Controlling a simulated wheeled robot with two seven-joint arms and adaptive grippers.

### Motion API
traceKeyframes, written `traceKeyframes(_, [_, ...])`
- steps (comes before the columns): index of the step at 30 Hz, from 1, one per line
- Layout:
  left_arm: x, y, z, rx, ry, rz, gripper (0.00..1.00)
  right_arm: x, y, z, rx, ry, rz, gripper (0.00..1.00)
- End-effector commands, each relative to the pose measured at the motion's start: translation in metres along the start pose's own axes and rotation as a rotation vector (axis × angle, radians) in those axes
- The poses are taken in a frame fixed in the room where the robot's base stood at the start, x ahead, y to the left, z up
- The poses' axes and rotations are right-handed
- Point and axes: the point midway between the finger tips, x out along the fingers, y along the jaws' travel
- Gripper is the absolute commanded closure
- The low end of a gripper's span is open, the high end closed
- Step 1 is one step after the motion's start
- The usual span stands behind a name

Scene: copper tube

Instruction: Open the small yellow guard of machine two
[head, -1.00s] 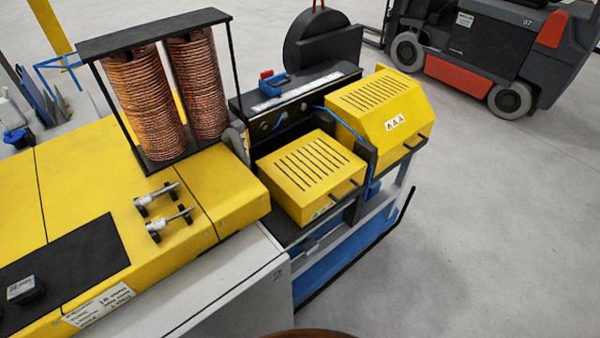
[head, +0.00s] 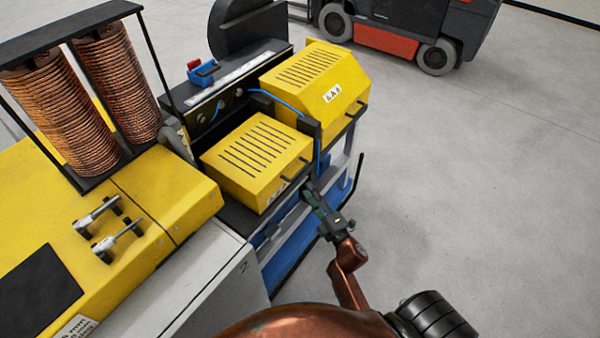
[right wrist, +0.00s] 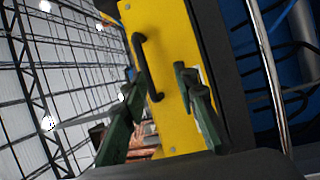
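The small yellow guard (head: 250,165) of machine two is a slotted yellow box, lowered on the machine's bed. Its black handle (head: 293,178) sticks out of the front face. My right gripper (head: 311,190) is just in front of and below this handle, on the near right side of the guard. In the right wrist view, the yellow guard face (right wrist: 172,45) and the black bar handle (right wrist: 143,62) lie ahead of the gripper (right wrist: 157,78). Its two dark green fingers are spread apart, with nothing held between them. My left gripper is out of view.
The larger yellow guard (head: 318,80) stands beside the small one, at the back right. A black post (head: 312,128) with a blue cable stands between them. Copper coils (head: 62,100) stand at left. The floor at right is clear up to a forklift (head: 400,35).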

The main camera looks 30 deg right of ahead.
Motion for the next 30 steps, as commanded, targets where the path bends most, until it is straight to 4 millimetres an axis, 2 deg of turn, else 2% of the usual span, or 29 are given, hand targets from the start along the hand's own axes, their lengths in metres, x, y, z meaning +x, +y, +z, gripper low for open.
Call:
traceKeyframes(1, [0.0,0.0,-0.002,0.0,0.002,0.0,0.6,0.001,0.013,-0.001,-0.027,0.005,0.022,0.73])
traceKeyframes(4, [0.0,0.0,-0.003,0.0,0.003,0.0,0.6,0.007,0.025,-0.004,-0.052,0.011,0.042,0.73])
traceKeyframes(18, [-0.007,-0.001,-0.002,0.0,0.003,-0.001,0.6,0.071,0.027,-0.004,-0.05,0.011,0.041,0.73])
traceKeyframes(22, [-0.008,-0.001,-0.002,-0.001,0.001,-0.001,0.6,0.078,0.026,-0.004,-0.049,0.01,0.039,0.73])
traceKeyframes(30, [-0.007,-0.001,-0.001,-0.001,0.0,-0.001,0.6,0.079,0.026,-0.004,-0.049,0.01,0.039,0.73])
